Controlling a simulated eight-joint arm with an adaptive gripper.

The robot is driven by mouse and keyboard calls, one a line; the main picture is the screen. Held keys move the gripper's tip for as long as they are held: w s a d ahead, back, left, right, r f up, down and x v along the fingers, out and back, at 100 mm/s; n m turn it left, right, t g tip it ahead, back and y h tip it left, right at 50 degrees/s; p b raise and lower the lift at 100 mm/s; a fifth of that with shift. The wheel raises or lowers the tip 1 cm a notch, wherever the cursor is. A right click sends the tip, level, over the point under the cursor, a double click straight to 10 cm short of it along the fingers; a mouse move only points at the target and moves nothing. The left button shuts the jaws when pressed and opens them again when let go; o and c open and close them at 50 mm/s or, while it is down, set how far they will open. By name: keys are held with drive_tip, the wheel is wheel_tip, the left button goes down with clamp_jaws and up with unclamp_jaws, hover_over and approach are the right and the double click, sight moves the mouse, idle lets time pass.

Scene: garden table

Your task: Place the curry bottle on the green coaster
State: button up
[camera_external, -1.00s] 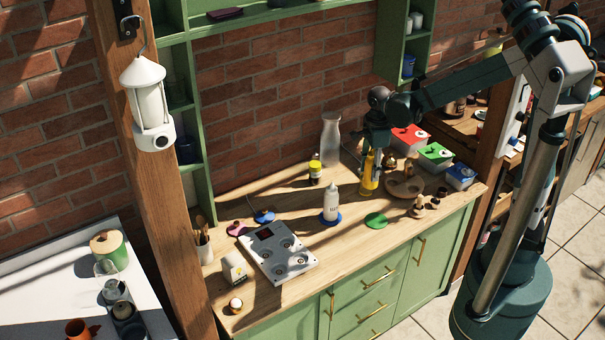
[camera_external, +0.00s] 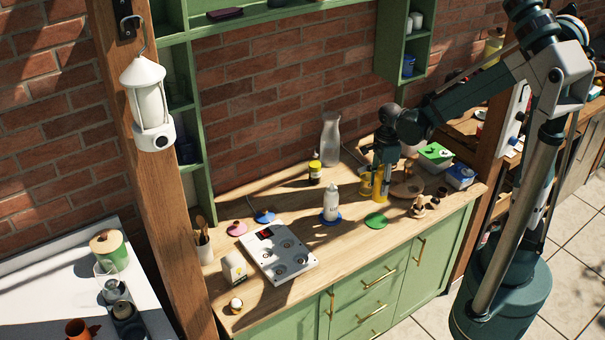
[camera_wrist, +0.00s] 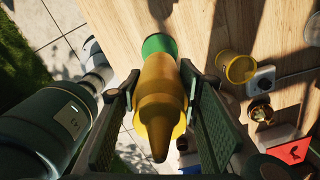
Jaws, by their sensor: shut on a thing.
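The yellow curry bottle (camera_external: 380,191) is between the fingers of my gripper (camera_external: 381,172), just behind the green coaster. In the wrist view the bottle (camera_wrist: 162,88), with its pointed nozzle toward the camera, fills the gap between both finger pads of my gripper (camera_wrist: 165,105). My gripper is shut on it. The green coaster (camera_external: 376,221) lies bare near the counter's front edge. In the wrist view part of the coaster (camera_wrist: 160,42) shows beyond the bottle's far end; the rest is hidden. I cannot tell how high the bottle's base is above the counter.
A white bottle (camera_external: 331,203) stands on a blue coaster left of the green one. A yellow cup-like thing (camera_external: 365,184) is just left of the held bottle. Small wooden pieces (camera_external: 419,208) stand to the right. Lidded boxes (camera_external: 435,155) are behind. The counter between the coasters is clear.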

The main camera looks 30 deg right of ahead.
sight(380, 198)
drive_tip(key=shift+f, duration=0.45)
drive_tip(key=shift+f, duration=0.15)
drive_tip(key=shift+f+b, duration=0.3)
drive_tip(key=shift+f, duration=2.5)
drive_tip(key=shift+f, duration=2.05)
drive_tip(key=shift+f+b, duration=0.15)
drive_tip(key=shift+b, duration=0.2)
drive_tip(key=o, duration=1)
drive_tip(key=shift+o, duration=0.2)
